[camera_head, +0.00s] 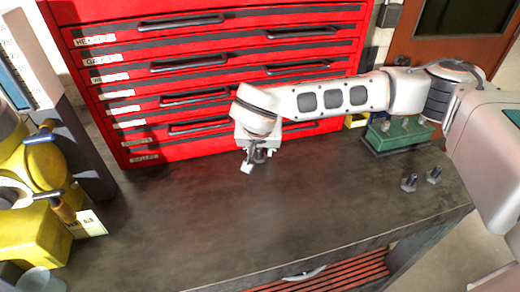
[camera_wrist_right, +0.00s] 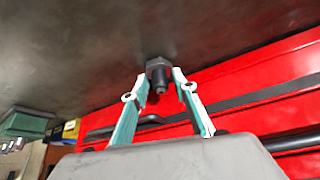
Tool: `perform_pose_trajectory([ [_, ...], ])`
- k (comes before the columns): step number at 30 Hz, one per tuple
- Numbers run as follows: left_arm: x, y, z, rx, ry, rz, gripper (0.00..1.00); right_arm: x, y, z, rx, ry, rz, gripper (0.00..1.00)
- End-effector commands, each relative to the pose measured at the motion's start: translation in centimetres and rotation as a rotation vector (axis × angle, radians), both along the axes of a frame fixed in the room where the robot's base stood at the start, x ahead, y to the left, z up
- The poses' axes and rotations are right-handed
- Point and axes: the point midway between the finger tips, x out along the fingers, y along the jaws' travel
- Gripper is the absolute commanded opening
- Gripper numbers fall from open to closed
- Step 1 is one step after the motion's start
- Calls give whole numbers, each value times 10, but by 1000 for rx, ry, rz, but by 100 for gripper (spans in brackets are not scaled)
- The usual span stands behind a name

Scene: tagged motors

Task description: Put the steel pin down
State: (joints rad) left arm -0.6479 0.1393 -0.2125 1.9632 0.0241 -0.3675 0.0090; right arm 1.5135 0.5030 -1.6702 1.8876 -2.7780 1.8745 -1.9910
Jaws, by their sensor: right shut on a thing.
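My right gripper (camera_head: 254,158) is low over the dark bench, just in front of the red drawer cabinet. Its green and white fingers also show in the right wrist view (camera_wrist_right: 158,88). They are shut on a steel pin (camera_wrist_right: 158,70), a dark pin with a wider hexagonal end. The wide end points to the bench top and is on or very close to it; I cannot tell whether it touches. In the head view the pin is mostly hidden by the fingers. My left gripper is not in view.
Two dark pins (camera_head: 409,183) (camera_head: 434,175) stand at the bench's right. A green tray (camera_head: 396,142) with small parts is behind them. A tagged yellow machine (camera_head: 32,225) fills the left. The red drawer cabinet (camera_head: 130,65) stands behind. The bench middle (camera_head: 230,225) is clear.

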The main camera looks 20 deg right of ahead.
Motion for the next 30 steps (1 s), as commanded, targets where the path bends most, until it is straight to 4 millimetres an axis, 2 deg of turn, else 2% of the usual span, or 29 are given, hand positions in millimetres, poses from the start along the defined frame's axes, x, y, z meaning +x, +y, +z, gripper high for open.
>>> perform_pose_trajectory([
  [13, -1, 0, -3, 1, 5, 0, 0, 0, 1, -7, 0, -2, 0, 0],
  [14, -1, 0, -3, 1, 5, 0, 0, 0, 0, -7, 0, -1, 0, 32],
  [15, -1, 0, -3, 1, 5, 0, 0, 0, 0, -7, 0, -1, 0, 43],
  [25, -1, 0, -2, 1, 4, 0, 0, 0, 0, -6, 1, -1, 0, 44],
  [30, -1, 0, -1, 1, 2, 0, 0, -3, 2, 5, 1, -4, 2, 44],
])
